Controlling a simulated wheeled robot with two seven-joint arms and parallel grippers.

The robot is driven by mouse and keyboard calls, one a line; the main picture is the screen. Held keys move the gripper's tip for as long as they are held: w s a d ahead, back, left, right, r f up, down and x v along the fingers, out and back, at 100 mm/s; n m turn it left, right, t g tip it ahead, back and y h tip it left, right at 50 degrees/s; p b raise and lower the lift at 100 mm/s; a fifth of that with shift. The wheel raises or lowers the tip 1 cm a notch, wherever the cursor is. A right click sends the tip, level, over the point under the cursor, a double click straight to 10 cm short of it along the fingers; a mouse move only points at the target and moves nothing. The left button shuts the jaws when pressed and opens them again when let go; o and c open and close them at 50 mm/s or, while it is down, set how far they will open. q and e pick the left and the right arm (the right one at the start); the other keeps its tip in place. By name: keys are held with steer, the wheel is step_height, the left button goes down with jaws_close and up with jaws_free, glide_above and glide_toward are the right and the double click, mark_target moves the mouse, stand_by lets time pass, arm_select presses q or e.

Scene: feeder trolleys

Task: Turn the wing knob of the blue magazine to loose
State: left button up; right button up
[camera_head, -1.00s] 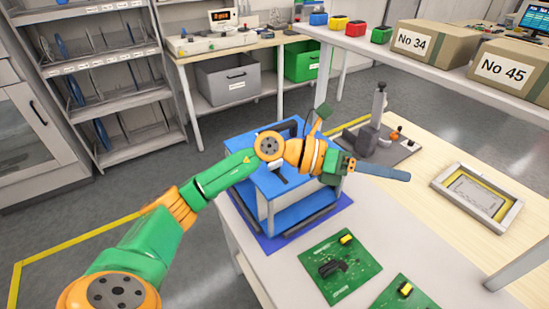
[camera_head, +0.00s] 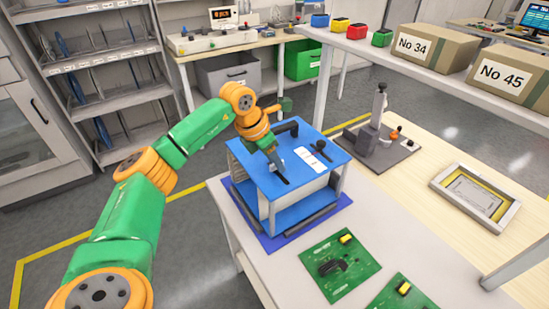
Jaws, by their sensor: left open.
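The blue magazine (camera_head: 325,168) stands on a blue mat (camera_head: 262,239) at the table's left end, with a blue top, a blue base and open pale sides. A small black knob (camera_head: 320,146), which looks like the wing knob, sits on its top toward the back right; I cannot read its setting. My left gripper (camera_head: 278,167) is open and points down over the left part of the magazine's top, to the left of the knob and apart from it. I cannot tell whether its tips touch the top. My right gripper is not in view.
A black handle (camera_head: 289,127) stands at the back of the magazine's top, near my left wrist. Green circuit boards (camera_head: 340,265) lie in front. A grey fixture (camera_head: 368,138) and a framed tray (camera_head: 475,195) stand to the right. Bare table lies between them.

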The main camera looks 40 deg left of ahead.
arm_select(q)
jaws_close()
steer(key=n+y, duration=0.1)
steer(key=n, duration=0.1)
steer(key=n+y, duration=0.1)
steer(key=n, duration=0.2)
steer(key=shift+d+b, duration=0.2)
steer(key=shift+b, duration=0.1)
steer(key=n+y, duration=0.1)
steer(key=n, duration=0.3)
steer(key=shift+d+n+y+b, duration=0.15)
steer(key=shift+n+y+b, duration=0.15)
steer(key=shift+y+b, duration=0.1)
steer(key=n+g+y, duration=0.1)
steer(key=n, duration=0.3)
steer(key=shift+w+d, duration=0.1)
steer(key=shift+w+r+n+g+y, duration=0.1)
steer(key=shift+n+g+y, duration=0.25)
steer(key=shift+n, duration=0.7)
steer(key=shift+n+g+y, duration=0.25)
steer(key=shift+n+g, duration=0.1)
steer(key=shift+n, duration=0.7)
jaws_free()
